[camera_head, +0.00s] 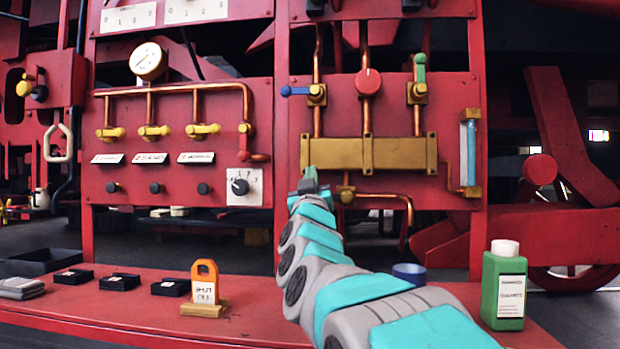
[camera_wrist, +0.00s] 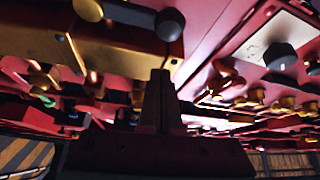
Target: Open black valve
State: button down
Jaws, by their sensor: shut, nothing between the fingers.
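In the wrist view, a black round-ended handle (camera_wrist: 168,24) extends sideways from a brass valve body (camera_wrist: 88,8) above my gripper. My gripper (camera_wrist: 160,75) is shut and empty, its fingertips just below the black end; I cannot tell whether they touch. In the head view, my gripper (camera_head: 310,183) is just left of a brass valve (camera_head: 345,192) under the brass manifold block (camera_head: 370,153). My gripper and arm cover the area where the black handle lies, so it is not clearly visible there.
Above the block are a blue-handled valve (camera_head: 296,91), a red knob (camera_head: 368,82) and a green-handled valve (camera_head: 420,69). A black dial (camera_head: 240,187) sits to the left. A green bottle (camera_head: 504,285) and an orange tag (camera_head: 204,283) stand on the red ledge.

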jog(key=shift+w+d+f, duration=0.15)
jog(key=shift+f, duration=0.7)
jog(key=shift+w+d+f, duration=0.15)
jog(key=shift+f, duration=0.65)
jog(key=shift+f, duration=0.1)
jog(key=shift+f+n+y+b, duration=0.2)
jog(key=shift+n+y+b, duration=0.25)
jog(key=shift+n, duration=0.25)
